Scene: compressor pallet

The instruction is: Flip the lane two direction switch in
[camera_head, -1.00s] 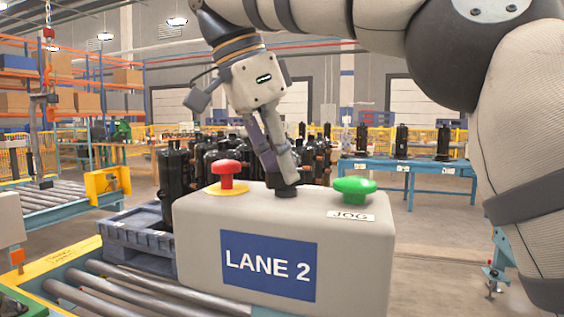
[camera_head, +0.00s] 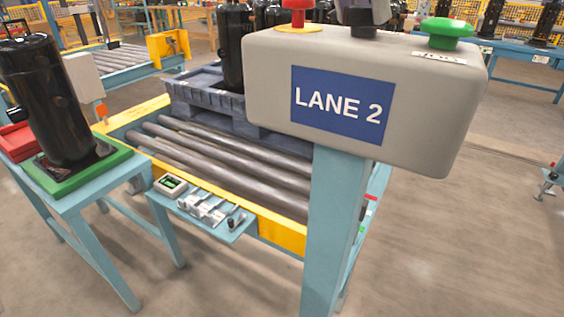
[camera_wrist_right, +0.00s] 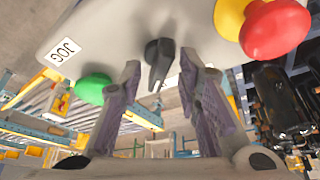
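The lane two control box is a grey box with a blue LANE 2 label (camera_head: 342,105), in the head view at upper right. Its black direction switch (camera_wrist_right: 158,62) shows in the right wrist view as a knob with a pointed lever. My right gripper (camera_wrist_right: 160,65) is open, with one finger on each side of the switch and gaps visible beside it. In the head view only the lower end of the right gripper (camera_head: 364,12) shows, at the top edge over the black switch base (camera_head: 364,32). My left gripper is not in view.
A red stop button (camera_head: 297,15) and a green JOG button (camera_head: 445,32) flank the switch. A blue post (camera_head: 335,230) carries the box. A roller conveyor (camera_head: 225,165) with a blue-grey pallet (camera_head: 200,95) lies behind. A black compressor (camera_head: 48,100) stands at left.

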